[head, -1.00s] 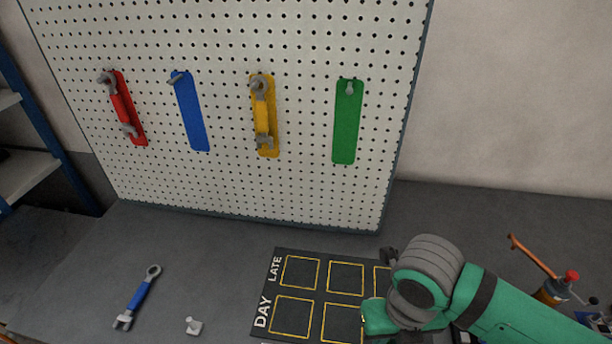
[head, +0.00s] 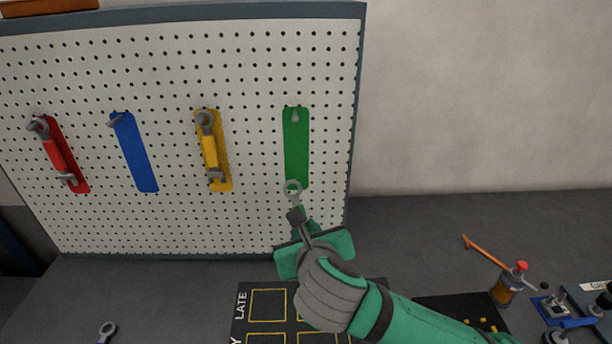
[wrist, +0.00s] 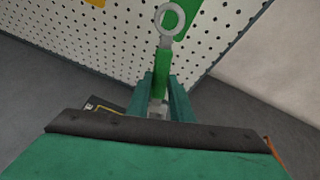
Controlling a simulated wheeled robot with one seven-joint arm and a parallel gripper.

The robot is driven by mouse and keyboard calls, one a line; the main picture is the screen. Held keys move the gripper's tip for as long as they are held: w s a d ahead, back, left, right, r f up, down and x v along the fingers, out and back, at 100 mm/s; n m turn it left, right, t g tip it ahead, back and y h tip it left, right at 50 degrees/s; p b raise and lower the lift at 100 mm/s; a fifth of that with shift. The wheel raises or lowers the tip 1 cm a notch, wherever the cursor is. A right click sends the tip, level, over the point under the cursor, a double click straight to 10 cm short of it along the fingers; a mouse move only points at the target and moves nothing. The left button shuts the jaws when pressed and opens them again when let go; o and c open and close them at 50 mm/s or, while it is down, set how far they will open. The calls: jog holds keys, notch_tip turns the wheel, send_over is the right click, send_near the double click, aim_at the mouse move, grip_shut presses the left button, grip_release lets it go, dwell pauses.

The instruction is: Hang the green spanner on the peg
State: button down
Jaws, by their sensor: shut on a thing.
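My gripper (head: 302,228) is shut on the green spanner (head: 293,187), also seen in the wrist view (wrist: 161,82). The spanner points upward with its grey ring end on top; the gripper covers much of its lower part in the head view. The peg (head: 295,116) is a short grey pin at the top of the green strip (head: 297,150) on the pegboard. In the head view the ring appears over the strip's lower end, below the peg. The wrist view shows the ring clear of the gripper, in front of the board; its distance from the board is hard to tell.
The pegboard (head: 255,60) carries a red spanner (head: 57,155) and a yellow spanner (head: 209,150); the blue strip (head: 135,150) has a bare peg. A dark marked mat (head: 240,325) lies below.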

notch_tip(320, 180, up, 12)
jog(key=w+r+m+t+h, duration=0.1)
jog(key=w+t, duration=0.2)
jog(key=t, duration=0.2)
jog(key=shift+w+d+f, duration=0.1)
jog(key=shift+w+f, duration=0.2)
jog(key=shift+w, duration=1.25)
jog(key=shift+w+d+f, duration=0.1)
jog(key=shift+w+f, duration=0.25)
jog(key=shift+w, duration=1.2)
jog(key=shift+w+d+f, duration=0.1)
jog(key=shift+w+f, duration=0.2)
jog(key=shift+w, duration=1.25)
jog(key=shift+f, duration=0.1)
jog(key=c, duration=1.5)
grip_release()
